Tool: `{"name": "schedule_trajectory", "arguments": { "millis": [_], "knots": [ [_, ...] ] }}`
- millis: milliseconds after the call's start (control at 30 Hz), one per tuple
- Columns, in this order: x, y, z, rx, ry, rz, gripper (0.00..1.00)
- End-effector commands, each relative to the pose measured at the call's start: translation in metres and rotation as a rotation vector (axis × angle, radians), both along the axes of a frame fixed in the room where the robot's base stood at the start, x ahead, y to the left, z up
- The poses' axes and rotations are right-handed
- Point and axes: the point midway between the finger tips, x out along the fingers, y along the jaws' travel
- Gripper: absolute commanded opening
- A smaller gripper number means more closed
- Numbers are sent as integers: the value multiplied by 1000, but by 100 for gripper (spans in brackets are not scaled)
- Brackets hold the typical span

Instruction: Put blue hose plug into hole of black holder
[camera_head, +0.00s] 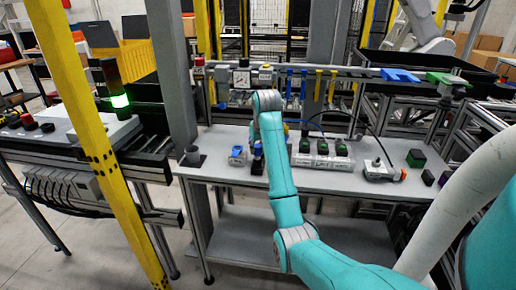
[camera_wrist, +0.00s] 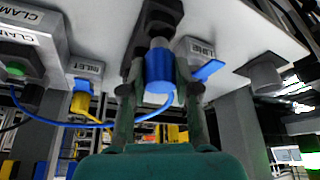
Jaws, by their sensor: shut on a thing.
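My gripper (camera_wrist: 160,95) is shut on the blue hose plug (camera_wrist: 158,68), with one finger on each side of it. The plug's grey metal end points at the black holder (camera_wrist: 162,14) at the top of the wrist view. The end touches or overlaps the holder there; I cannot tell whether it is inside the hole. A blue hose (camera_wrist: 60,122) curves from the plug to the left. In the head view the plug is a small dark blue shape (camera_head: 257,149) above the table, partly behind my arm. The hole is not visible.
A labelled block with a blue part (camera_wrist: 203,60) and a grey cylinder (camera_wrist: 265,75) stand to the right in the wrist view. An inlet block with a yellow part (camera_wrist: 82,88) is left. Clamp boxes (camera_head: 322,160) and a button box (camera_head: 380,170) stand on the table (camera_head: 225,172).

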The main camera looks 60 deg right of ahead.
Motion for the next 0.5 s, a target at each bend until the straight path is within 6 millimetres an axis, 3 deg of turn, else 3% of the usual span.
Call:
{"name": "schedule_trajectory", "arguments": {
  "millis": [500],
  "knots": [
    [0,0,-10,0,0,0,0]
  ]
}}
